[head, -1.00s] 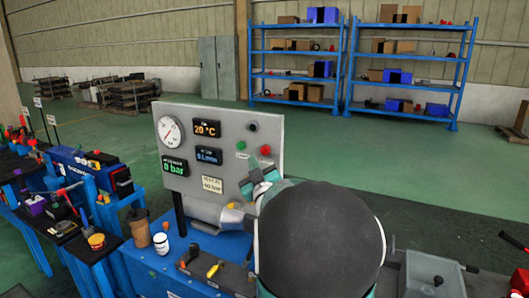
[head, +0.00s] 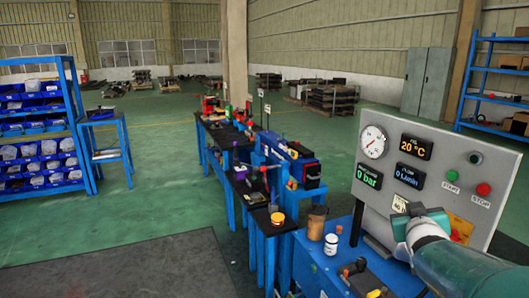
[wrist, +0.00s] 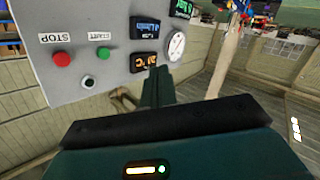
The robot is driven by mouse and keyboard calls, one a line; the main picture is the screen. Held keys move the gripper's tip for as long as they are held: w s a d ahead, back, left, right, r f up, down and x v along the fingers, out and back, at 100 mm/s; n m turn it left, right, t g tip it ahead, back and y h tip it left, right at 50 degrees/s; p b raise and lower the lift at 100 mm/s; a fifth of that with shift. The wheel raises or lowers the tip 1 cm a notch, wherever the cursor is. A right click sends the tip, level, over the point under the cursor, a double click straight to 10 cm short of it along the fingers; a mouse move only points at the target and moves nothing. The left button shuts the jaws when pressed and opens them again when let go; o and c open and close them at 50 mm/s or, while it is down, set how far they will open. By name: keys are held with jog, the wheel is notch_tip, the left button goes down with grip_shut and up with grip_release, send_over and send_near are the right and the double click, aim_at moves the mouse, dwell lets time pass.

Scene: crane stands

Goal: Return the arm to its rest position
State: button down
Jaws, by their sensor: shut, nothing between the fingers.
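My gripper shows in the wrist view (wrist: 157,80) as dark teal fingers together, with nothing between them. The grey control panel (wrist: 100,50) is behind it there, tilted in the picture. In the head view my arm enters from the lower right, and its end covers the lower part of the same panel (head: 375,185). The fingertips are hard to make out in that view, and I cannot tell whether they touch the panel. The panel has a round gauge (head: 374,142), digital displays, a green START button (head: 452,175) and a red STOP button (head: 483,189).
A blue bench (head: 318,268) under the panel holds a white jar (head: 331,244) and a brown container (head: 316,223). Cluttered blue tables run back to its left. A blue bin shelf (head: 75,130) stands at far left. Green floor (head: 150,205) between is open.

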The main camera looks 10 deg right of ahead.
jog(key=s+a+f+g+y, duration=0.2)
jog(key=s+a, duration=0.1)
jog(key=a, duration=0.4)
jog(key=s+a+f+g+y, duration=0.2)
jog(key=s+a, duration=0.2)
jog(key=a, duration=0.4)
jog(key=s+a+f+n+g+y, duration=0.1)
jog(key=s+a+f+g+y, duration=0.2)
jog(key=s+a, duration=0.8)
jog(key=s+f+g, duration=0.2)
jog(key=s, duration=0.1)
